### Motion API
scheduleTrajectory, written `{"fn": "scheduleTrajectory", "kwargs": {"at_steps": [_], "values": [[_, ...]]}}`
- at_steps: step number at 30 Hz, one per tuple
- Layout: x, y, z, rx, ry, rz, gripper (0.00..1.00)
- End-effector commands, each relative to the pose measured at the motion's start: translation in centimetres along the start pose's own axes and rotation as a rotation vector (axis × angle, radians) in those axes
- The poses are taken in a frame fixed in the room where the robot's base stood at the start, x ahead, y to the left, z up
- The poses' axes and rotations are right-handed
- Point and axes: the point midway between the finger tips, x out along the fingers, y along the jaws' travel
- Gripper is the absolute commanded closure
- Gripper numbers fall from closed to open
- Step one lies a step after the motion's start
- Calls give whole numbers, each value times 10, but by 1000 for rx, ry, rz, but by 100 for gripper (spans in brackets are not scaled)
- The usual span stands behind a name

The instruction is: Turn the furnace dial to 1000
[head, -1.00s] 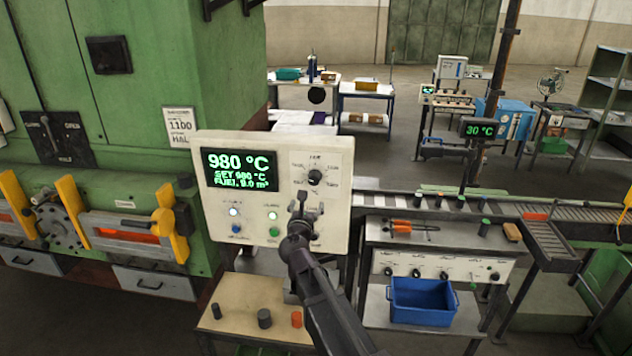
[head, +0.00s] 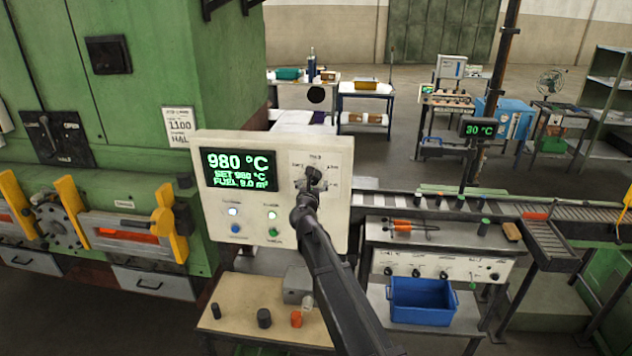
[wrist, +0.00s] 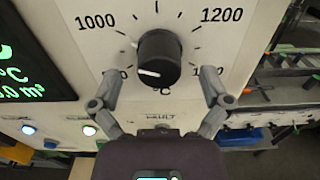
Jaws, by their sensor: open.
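The furnace dial is a black round knob with a white pointer line; in the wrist view the dial (wrist: 158,60) sits just ahead of my gripper. Its pointer is at the lower left, below the 1000 mark on the printed scale. My gripper (wrist: 158,88) is open, one finger on each lower side of the knob, apart from it as far as I can tell. In the head view my gripper (head: 313,182) covers most of the dial. The control panel (head: 345,160) is cream; its green display (head: 240,170) reads 980 °C and SET 980 °C.
Lit lamps and buttons are on the panel below the display. The green furnace (head: 225,80) stands behind at left. A conveyor (head: 400,200) and a blue bin (head: 421,300) are at right. A small table (head: 235,318) with several cylinders is below.

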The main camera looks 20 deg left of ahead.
Motion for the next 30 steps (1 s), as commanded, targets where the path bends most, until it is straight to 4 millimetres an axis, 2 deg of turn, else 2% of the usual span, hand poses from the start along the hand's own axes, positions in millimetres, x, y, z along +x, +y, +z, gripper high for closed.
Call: {"fn": "scheduleTrajectory", "kwargs": {"at_steps": [1,6,17,25,26,30], "values": [[7,1,0,0,0,0,3],[15,1,0,0,0,1,3],[16,1,0,0,0,1,3],[16,1,0,0,0,1,83],[16,1,0,0,0,1,86],[16,1,0,3,0,1,86]]}}
